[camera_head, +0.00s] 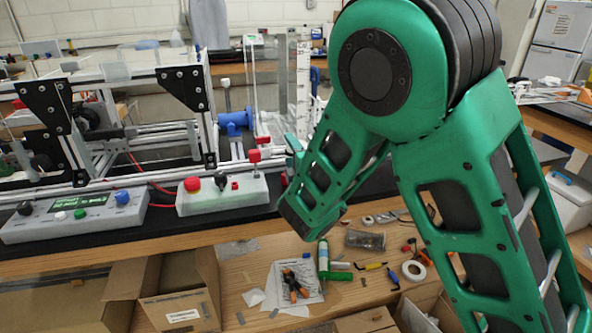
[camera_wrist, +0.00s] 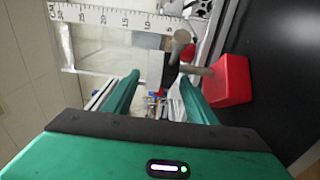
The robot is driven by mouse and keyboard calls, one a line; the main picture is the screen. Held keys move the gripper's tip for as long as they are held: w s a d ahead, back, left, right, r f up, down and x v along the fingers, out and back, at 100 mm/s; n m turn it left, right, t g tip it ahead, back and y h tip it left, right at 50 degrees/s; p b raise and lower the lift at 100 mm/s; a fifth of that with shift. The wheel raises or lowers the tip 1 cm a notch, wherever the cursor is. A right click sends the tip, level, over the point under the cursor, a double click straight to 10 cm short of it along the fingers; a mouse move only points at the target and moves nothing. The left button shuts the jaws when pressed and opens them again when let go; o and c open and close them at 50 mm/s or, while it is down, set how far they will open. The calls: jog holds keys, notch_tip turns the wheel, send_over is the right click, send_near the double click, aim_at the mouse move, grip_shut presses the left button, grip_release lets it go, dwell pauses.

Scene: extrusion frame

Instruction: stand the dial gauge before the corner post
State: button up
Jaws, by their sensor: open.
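In the wrist view, a red block-shaped base (camera_wrist: 230,82) with a grey rod, a dark clamp and a grey cylinder (camera_wrist: 180,42) looks like the dial gauge's stand. The dial face cannot be made out. My gripper (camera_wrist: 159,77) is open, with the rod and clamp just beyond and between its green fingertips. It seems to hold nothing. In the head view, my arm hides much of this area. Small red parts (camera_head: 254,156) show left of my gripper (camera_head: 288,155). I cannot tell which upright is the corner post.
A white control box (camera_head: 222,195) with a red button and a grey panel (camera_head: 75,214) stand along the bench front. The extrusion frame (camera_head: 178,78) with black brackets and a blue motor (camera_head: 236,122) lies behind. A white ruler (camera_wrist: 115,17) runs close past the fingertips.

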grip_shut()
dwell(1.3)
